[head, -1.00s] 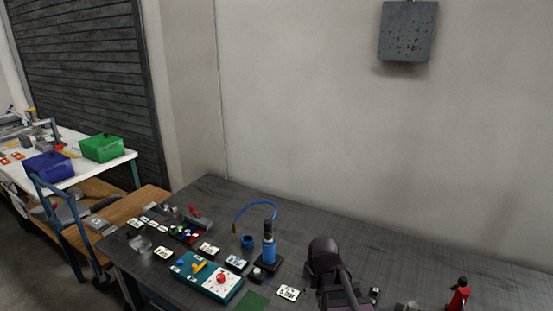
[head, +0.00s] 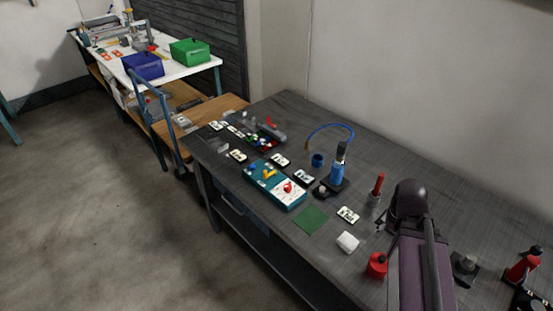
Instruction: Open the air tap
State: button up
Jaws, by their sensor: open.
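A teal and white panel box (head: 262,186) stands near the front edge of the dark bench. It bears a yellow lever (head: 268,174), which looks like the air tap, and a red knob (head: 288,187). The lever's exact angle is too small to tell. A blue cylinder with a black top (head: 338,170) stands behind the box on a dark base, with a blue hose (head: 335,127) arching near it. My gripper (head: 380,226) shows only as a small dark part left of my arm, well right of the panel and apart from it. It is open; its fingers are barely visible.
Small label cards, a green mat (head: 311,221), a white block (head: 347,242), a red-handled tool (head: 377,188) and a red container (head: 376,265) lie between panel and arm. A white table with blue (head: 143,65) and green bins (head: 190,52) stands back left. Floor at left is clear.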

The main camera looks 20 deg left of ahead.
aim_at(274, 172)
jog(key=z, duration=0.2)
jog(key=k, duration=0.55)
jog(key=u, duration=1.4)
jog(key=i, duration=0.6)
jog(key=u, duration=0.1)
